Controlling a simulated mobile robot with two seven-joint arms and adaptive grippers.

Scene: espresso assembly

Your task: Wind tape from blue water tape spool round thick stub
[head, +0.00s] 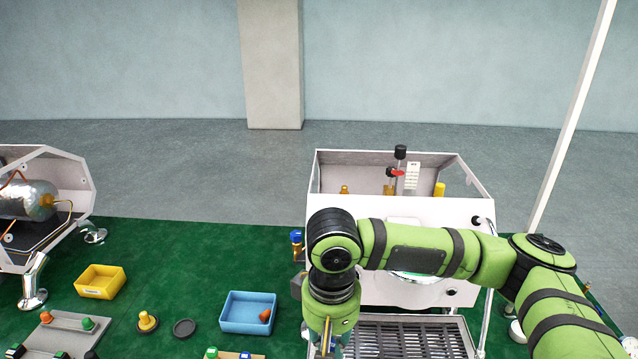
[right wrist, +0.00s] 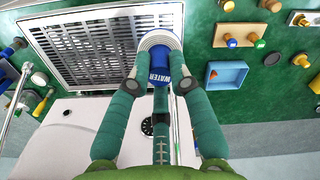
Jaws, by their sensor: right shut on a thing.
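The blue water tape spool (right wrist: 159,78), marked WATER, has a pale wound rim at its top in the right wrist view. My right gripper (right wrist: 158,82) is shut on it, with a finger on each side. In the head view this gripper (head: 328,346) points down at the bottom edge, left of the drip grate, and the spool is hard to make out there. Blue- and green-topped pegs stand on a wooden board (right wrist: 240,32). I cannot tell which piece is the thick stub. My left gripper is not in view.
The white espresso machine (head: 390,215) stands behind my right arm, with its drip grate (head: 405,340) in front. A blue tray (head: 235,326), a yellow bin (head: 100,280), a dark disc (head: 184,328) and a brass knob (head: 147,321) lie left on the green mat (head: 190,260).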

